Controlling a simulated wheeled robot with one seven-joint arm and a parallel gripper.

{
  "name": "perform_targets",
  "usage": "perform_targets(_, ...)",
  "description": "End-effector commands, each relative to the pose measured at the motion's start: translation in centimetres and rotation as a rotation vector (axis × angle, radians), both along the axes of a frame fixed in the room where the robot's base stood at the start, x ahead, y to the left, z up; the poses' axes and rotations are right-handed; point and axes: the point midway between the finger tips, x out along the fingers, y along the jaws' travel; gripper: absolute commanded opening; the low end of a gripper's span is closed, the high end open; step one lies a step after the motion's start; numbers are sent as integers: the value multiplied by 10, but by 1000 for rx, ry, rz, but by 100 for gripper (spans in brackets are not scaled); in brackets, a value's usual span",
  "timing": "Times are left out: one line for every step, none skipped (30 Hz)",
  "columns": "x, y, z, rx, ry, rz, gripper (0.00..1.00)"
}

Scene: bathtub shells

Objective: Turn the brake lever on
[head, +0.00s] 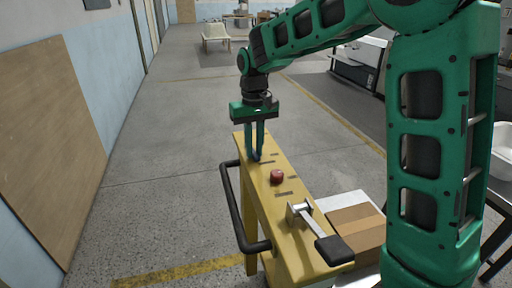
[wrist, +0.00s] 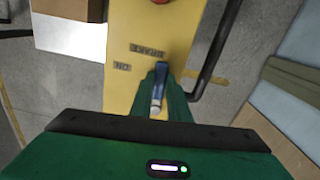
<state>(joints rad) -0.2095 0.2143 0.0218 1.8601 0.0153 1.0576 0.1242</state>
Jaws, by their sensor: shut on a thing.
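The brake lever (wrist: 158,88) is a small metal stick with a bluish upper part, on the top of a yellow console (head: 300,257). My gripper (head: 255,156) points down at the far end of the console and is shut on the brake lever. In the wrist view, the green fingers flank the lever. A "BRAKE" label (wrist: 148,50) and an "ON" label (wrist: 122,66) show upside down there, with "ON" to the left of the lever. In the head view the fingers hide most of the lever.
A red button (head: 277,177) and a larger lever with a black grip (head: 333,249) sit nearer on the console. A black rail (head: 234,210) runs along its left side. A cardboard box (head: 357,226) stands to the right. The floor on the left is clear.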

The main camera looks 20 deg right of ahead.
Motion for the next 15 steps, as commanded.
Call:
perform_targets(4, 2, 3, 3, -15, -23, 0)
perform_targets(5, 2, 3, 3, -15, -35, 0)
perform_targets(5, 3, 3, 3, -16, -50, 0)
perform_targets(5, 4, 3, 3, -16, -60, 0)
perform_targets(5, 4, 3, 3, -16, -70, 0)
perform_targets(5, 5, 3, 3, -16, -79, 0)
perform_targets(5, 5, 3, 3, -16, -86, 0)
perform_targets(5, 6, 3, 4, -16, -92, 0)
perform_targets(5, 6, 4, 4, -16, -98, 0)
perform_targets(5, 6, 4, 4, -16, -102, 0)
perform_targets(5, 7, 4, 4, -16, -105, 0)
perform_targets(5, 7, 4, 4, -16, -108, 0)
perform_targets(5, 7, 4, 4, -16, -109, 0)
perform_targets(5, 7, 4, 4, -16, -110, 0)
perform_targets(5, 7, 4, 4, -16, -111, 0)
